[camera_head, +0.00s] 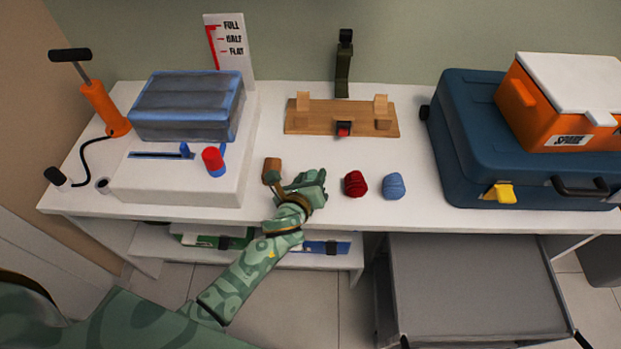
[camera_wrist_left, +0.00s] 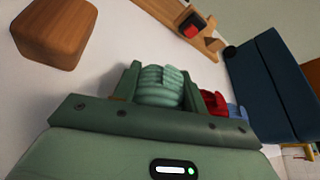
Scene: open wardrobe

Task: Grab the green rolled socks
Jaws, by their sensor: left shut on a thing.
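The green rolled socks (camera_wrist_left: 160,86) sit between the two fingers of my left gripper (camera_wrist_left: 168,98) in the left wrist view. The gripper is shut on them. In the head view my left gripper (camera_head: 314,184) is over the front part of the white tabletop, and the socks are mostly hidden by it. Red rolled socks (camera_head: 355,184) and blue rolled socks (camera_head: 394,186) lie just to its right, apart from the gripper. My right gripper is not in view.
A small brown wooden block (camera_head: 272,170) is left of the gripper. A wooden rack (camera_head: 300,124) stands behind it. A white box with a bagged blue-grey bundle (camera_head: 187,105) is at left. A blue suitcase (camera_head: 470,150) with an orange cooler (camera_head: 530,105) is at right. A grey drawer (camera_head: 470,290) is below.

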